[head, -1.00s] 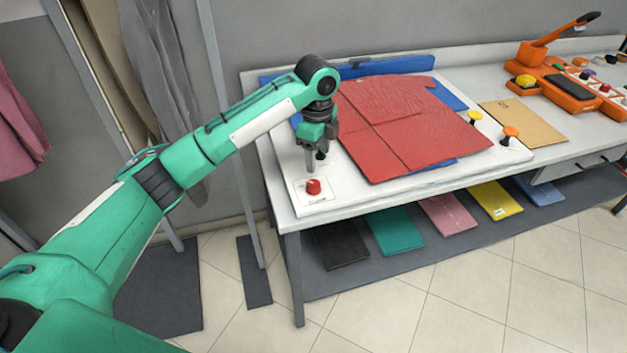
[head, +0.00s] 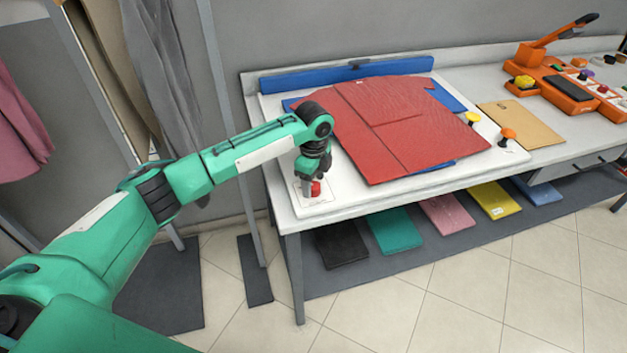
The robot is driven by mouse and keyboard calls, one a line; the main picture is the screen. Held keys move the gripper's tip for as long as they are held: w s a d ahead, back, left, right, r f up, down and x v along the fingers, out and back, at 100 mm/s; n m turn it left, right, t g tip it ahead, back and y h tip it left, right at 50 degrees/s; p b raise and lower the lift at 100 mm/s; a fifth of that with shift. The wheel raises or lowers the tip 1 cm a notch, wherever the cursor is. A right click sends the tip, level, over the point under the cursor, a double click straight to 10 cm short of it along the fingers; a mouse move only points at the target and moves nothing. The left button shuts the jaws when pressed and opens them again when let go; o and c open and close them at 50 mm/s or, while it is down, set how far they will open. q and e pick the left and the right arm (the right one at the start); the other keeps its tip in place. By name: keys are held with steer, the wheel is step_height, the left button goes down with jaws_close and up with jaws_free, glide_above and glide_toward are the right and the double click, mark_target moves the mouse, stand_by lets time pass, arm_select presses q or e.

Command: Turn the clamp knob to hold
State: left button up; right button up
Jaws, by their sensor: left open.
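The red clamp knob (head: 316,188) stands on a pale label plate (head: 320,203) at the front left corner of the white pressing board (head: 350,196). My left gripper (head: 310,185) points down at the knob, with its fingers open beside or around it. I cannot tell whether they touch the knob. The gripper hides part of the knob and its plate, so the knob's setting cannot be read. A red garment (head: 400,125) lies flat on the board over a blue pad (head: 447,98). My right gripper is not in view.
A blue bar (head: 345,75) runs along the board's back edge. Yellow (head: 472,118) and orange (head: 507,134) knobs stand at its right. A brown sheet (head: 522,122) and an orange device (head: 565,85) lie further right. Several coloured pads rest on the shelf below.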

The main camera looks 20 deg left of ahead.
arm_select(q)
steer(key=shift+f, duration=0.55)
steer(key=c, duration=1)
